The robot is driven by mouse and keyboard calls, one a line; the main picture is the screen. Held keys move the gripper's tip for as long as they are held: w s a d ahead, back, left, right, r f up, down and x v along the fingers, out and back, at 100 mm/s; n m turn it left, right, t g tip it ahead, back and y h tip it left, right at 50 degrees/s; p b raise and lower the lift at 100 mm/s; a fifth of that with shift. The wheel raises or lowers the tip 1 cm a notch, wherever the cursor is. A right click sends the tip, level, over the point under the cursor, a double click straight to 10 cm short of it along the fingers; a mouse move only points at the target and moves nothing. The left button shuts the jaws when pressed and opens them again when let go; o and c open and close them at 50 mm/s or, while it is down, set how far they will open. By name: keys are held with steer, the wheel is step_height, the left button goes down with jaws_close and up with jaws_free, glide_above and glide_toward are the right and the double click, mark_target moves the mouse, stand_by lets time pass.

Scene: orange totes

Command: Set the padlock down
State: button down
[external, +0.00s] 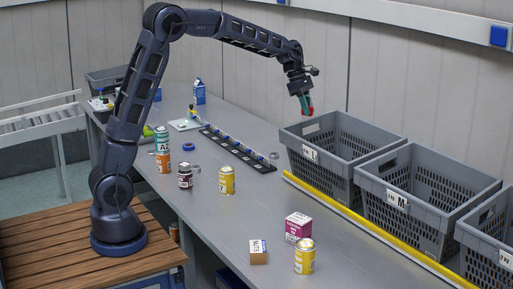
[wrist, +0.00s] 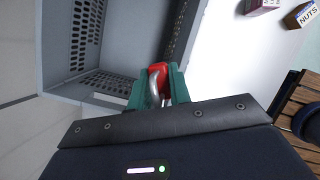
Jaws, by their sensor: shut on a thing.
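The padlock (wrist: 159,71) has a red body and a silver shackle. My gripper (wrist: 158,88) is shut on it, with the green fingers on either side. In the external view my gripper (external: 304,98) hangs from the arm with the red padlock (external: 309,111) at its tip. It is in the air near the back rim of the grey crate marked L (external: 318,158). In the wrist view the crate's inside (wrist: 120,40) lies beyond the padlock and looks empty where it shows. The fingers hide part of the padlock.
Two more grey crates, one marked M (external: 401,205), stand along the right. A yellow strip (external: 362,222) runs in front of the crates. Cans, a pink box (external: 298,226), a brown box (external: 258,252) and a black rail (external: 237,149) are on the bench. The bench middle is fairly clear.

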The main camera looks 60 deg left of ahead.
steer(key=a+n, duration=0.2)
steer(key=a, duration=1.4)
steer(key=n+t+y, duration=0.2)
steer(key=n, duration=0.4)
glide_above(201, 155)
steer(key=s, duration=0.1)
steer(key=f, duration=3)
steer(key=shift+s+f, duration=0.25)
steer(key=shift+f, duration=0.15)
steer(key=shift+f, duration=0.1)
steer(key=c, duration=1.3)
jaws_free()
steer(key=v, duration=1.2)
